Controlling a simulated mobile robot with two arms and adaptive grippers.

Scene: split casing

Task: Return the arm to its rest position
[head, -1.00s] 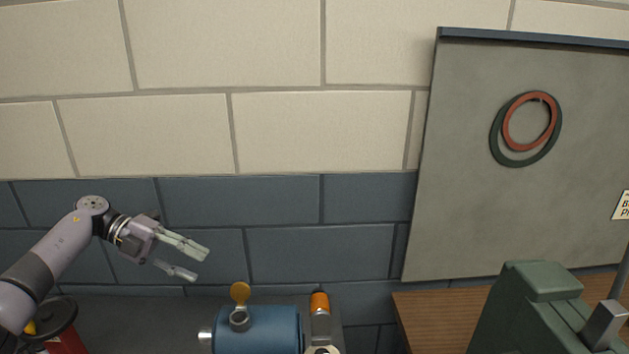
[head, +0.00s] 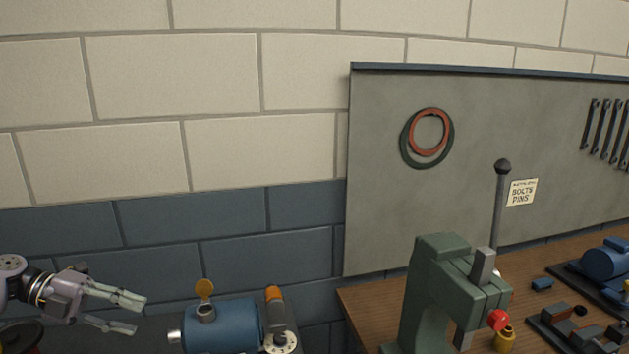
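My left gripper (head: 138,315) is at the lower left of the head view, its two pale fingers apart and pointing right. Nothing shows between the fingers. It is held in front of the blue-grey wall, to the left of a blue cylindrical housing (head: 222,324) and apart from it in the picture. Only the wrist end of my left arm (head: 12,280) shows at the left edge. My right gripper is not in view.
A green press (head: 440,290) with a tall lever stands on the wooden bench (head: 365,305). Blue and dark parts (head: 605,262) lie at the right. A grey board (head: 375,215) stands behind the bench.

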